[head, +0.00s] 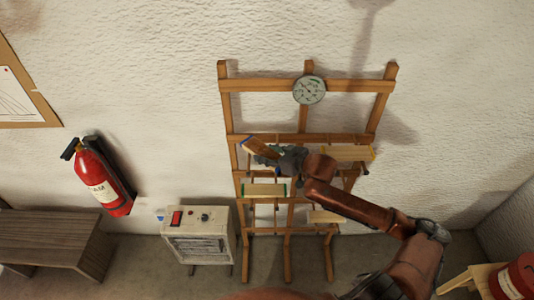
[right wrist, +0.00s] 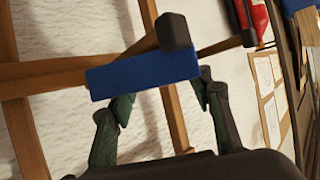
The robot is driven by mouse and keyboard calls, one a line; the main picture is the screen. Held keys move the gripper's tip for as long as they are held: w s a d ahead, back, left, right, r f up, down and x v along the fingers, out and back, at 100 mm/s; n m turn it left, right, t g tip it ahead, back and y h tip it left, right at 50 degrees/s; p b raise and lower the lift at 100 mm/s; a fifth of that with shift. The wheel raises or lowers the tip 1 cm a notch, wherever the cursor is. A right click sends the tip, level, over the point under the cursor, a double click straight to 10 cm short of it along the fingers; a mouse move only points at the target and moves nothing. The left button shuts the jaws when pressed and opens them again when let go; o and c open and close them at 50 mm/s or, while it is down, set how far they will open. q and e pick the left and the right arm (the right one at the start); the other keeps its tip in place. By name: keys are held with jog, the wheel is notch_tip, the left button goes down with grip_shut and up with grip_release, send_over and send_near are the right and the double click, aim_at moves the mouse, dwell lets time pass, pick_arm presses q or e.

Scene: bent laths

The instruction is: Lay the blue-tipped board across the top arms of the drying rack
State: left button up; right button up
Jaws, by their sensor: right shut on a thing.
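The drying rack (head: 250,85) is a wooden frame standing against the wall, with boards lying at several heights. My right gripper (head: 281,158) is shut on the blue-tipped board (head: 262,147), in front of the rack's middle rail. The board slants, its blue tip up at the left. In the right wrist view the board's blue end (right wrist: 145,75) shows between my fingers and in front of the rack's bars (right wrist: 50,75). Whether the board touches the rack, I cannot tell. Its far end is hidden by the gripper. My left gripper is not in view.
A yellow-tipped board (head: 348,153) lies at right, level with my gripper. A green-tipped board (head: 264,190) and another board (head: 325,216) lie lower. A gauge (head: 309,90) is at the top. A heater (head: 200,236), extinguisher (head: 100,180) and bench (head: 50,240) stand left.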

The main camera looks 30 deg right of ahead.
jog(key=o, duration=1.4)
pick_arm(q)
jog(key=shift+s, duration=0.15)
pick_arm(e)
jog(key=v, duration=1.2)
jog(key=shift+f, duration=0.1)
